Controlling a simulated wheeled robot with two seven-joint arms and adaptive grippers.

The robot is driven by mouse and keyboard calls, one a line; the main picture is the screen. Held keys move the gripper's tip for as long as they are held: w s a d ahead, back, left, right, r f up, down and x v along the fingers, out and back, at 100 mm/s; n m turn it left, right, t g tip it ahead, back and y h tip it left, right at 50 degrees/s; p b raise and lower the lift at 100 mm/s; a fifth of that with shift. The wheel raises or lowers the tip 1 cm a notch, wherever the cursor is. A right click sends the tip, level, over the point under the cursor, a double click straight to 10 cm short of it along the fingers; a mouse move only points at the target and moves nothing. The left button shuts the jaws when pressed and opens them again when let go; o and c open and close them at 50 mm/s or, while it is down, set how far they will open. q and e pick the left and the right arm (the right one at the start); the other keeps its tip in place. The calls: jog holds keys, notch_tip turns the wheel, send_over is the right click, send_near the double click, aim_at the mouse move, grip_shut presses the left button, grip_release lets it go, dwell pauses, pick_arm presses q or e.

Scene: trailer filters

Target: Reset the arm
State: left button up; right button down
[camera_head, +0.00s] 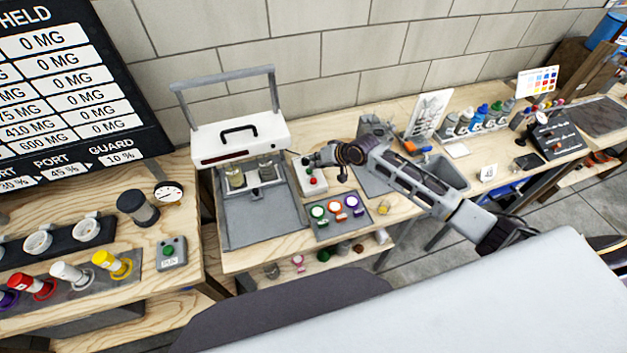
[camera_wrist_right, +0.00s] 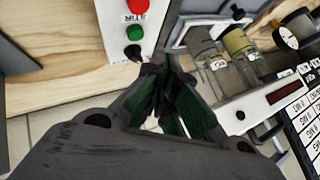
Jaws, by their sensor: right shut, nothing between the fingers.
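My right arm (camera_head: 425,183) comes in from the right over the bench, with its joints bent. Its gripper (camera_head: 308,160) is just above the far end of a white button box (camera_head: 306,187) with red and green buttons. In the right wrist view the gripper (camera_wrist_right: 163,68) is shut and empty, its dark green fingers together. The button box (camera_wrist_right: 118,20) shows there just beyond the fingertips, with a red, a green and a black button. I cannot tell whether the fingertips touch it. My left gripper is not in view.
Left of the gripper stands a white-topped machine (camera_head: 240,140) with a tall grey handle frame and two glass jars (camera_head: 236,178). A pad with coloured round caps (camera_head: 338,215) lies in front. Bottles (camera_head: 480,116) and a grey bin (camera_head: 446,172) stand right. A dark board (camera_head: 70,85) stands left.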

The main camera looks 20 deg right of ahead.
dwell(0.5)
jog(key=s+a+f+n+g, duration=0.1)
jog(key=s+a+n, duration=0.15)
jog(key=s, duration=0.45)
jog(key=s+a+f+n+g, duration=0.1)
jog(key=s+a, duration=0.3)
jog(key=s, duration=0.3)
jog(key=s+d+r+g+h, duration=0.1)
jog(key=s+d+r+h, duration=0.15)
jog(key=s+d, duration=0.4)
jog(key=s+d+r+g+h, duration=0.1)
jog(key=s+d+h, duration=0.2)
jog(key=s, duration=0.7)
notch_tip(320, 180, down, 34)
jog(key=s+b, duration=0.2)
jog(key=s+d+f+g+b, duration=0.1)
jog(key=s+d+f, duration=0.1)
jog(key=s+f, duration=0.9)
jog(key=s+d+f+g+b, duration=0.1)
jog(key=s+d+f, duration=0.1)
jog(key=s+f, duration=1)
jog(key=shift+d, duration=0.25)
